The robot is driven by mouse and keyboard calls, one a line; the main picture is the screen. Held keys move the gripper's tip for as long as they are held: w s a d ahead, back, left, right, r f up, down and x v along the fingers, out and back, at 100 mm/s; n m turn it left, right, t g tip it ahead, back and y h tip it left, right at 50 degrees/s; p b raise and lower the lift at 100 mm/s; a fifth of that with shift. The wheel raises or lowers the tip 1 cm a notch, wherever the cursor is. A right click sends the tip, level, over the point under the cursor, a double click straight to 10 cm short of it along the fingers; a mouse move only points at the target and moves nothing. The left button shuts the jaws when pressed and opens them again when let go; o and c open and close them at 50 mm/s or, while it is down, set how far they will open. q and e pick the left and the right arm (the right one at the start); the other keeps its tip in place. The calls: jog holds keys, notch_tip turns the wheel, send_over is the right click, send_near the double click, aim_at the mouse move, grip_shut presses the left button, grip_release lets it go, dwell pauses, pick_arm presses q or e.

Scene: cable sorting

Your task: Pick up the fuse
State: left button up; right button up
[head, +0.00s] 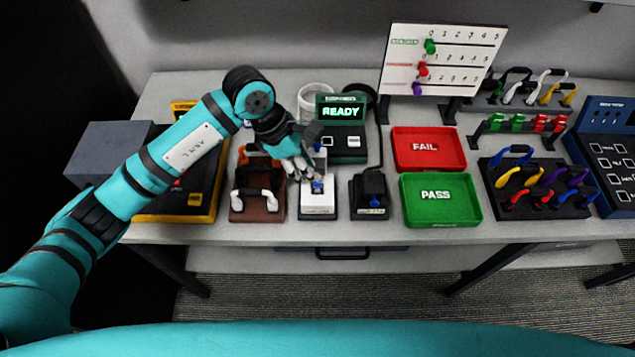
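My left gripper (303,172) reaches in from the left and points down at the white block (318,206) near the front of the table. A small blue piece (318,187) sits on top of this block, right by the fingertips. It may be the fuse, but it is too small to be sure. The fingers partly cover the back of the block. I cannot tell whether they touch the blue piece or how far apart they are. My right gripper is not in view.
A brown holder (268,205) with a white-ended cable stands left of the block, a black device (370,195) right. Behind is the tester (343,140) reading READY. Red FAIL (428,165) and green PASS (405,215) trays look empty. Cable racks (535,210) stand farther right.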

aim_at(317, 182)
pick_arm(q)
jog(key=p+x, duration=0.2)
jog(key=x, duration=0.2)
jog(key=shift+s+d+f, duration=0.1)
jog(key=shift+f, duration=0.15)
jog(key=shift+d+f, duration=0.1)
jog(key=shift+f, duration=0.15)
jog(key=c, duration=0.4)
jog(key=shift+r, duration=0.15)
